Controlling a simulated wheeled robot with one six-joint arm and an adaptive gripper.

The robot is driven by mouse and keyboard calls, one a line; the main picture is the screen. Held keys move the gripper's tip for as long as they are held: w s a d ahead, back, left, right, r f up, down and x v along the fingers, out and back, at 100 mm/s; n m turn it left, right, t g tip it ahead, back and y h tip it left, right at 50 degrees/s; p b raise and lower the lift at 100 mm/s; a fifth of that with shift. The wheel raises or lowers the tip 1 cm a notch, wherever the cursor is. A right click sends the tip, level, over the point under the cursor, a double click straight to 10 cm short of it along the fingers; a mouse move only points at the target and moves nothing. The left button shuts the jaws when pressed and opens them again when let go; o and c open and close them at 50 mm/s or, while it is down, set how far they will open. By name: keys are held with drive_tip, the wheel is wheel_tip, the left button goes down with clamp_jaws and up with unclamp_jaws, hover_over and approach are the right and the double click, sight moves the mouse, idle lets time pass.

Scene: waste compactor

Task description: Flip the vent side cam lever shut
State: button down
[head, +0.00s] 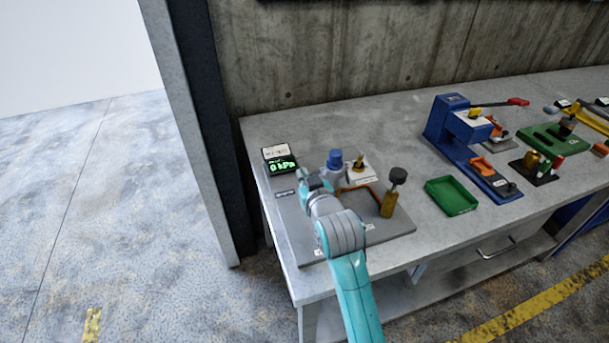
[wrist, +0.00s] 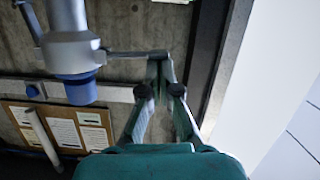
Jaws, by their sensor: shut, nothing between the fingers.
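My gripper (head: 304,178) is over the left part of a grey fixture plate (head: 300,235) on the bench. It also shows in the wrist view (wrist: 160,62), with its fingertips together and nothing visible between them. Beside it stands a grey body with a blue cap (head: 335,158), large at the left in the wrist view (wrist: 80,88). A thin grey bar (wrist: 130,53) runs from that body toward my fingertips; I cannot tell whether it touches them or is the vent side cam lever. My arm hides part of the plate, and no lever is clearly identifiable in the head view.
A pressure display (head: 280,161) reading 0 kPa stands behind left. A brass post with a black knob (head: 393,190) and a small brass fitting (head: 358,163) are to the right. Further right are a green tray (head: 451,196) and a blue press (head: 463,140).

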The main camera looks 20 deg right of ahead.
wheel_tip(320, 180, down, 3)
drive_tip(key=n+h, duration=0.1)
drive_tip(key=n, duration=0.1)
drive_tip(key=n+h, duration=0.1)
drive_tip(key=n, duration=0.1)
drive_tip(key=shift+f+n, duration=0.2)
drive_tip(key=shift+n, duration=0.2)
drive_tip(key=shift+f, duration=0.15)
drive_tip(key=shift+d+f, duration=0.1)
drive_tip(key=shift+f, duration=0.05)
idle(0.4)
drive_tip(key=shift+a+r, duration=0.35)
drive_tip(key=shift+r, duration=0.1)
drive_tip(key=a+r+v, duration=0.1)
drive_tip(key=a+v, duration=0.1)
drive_tip(key=v, duration=0.8)
drive_tip(key=shift+a+r, duration=0.15)
drive_tip(key=shift+r, duration=0.05)
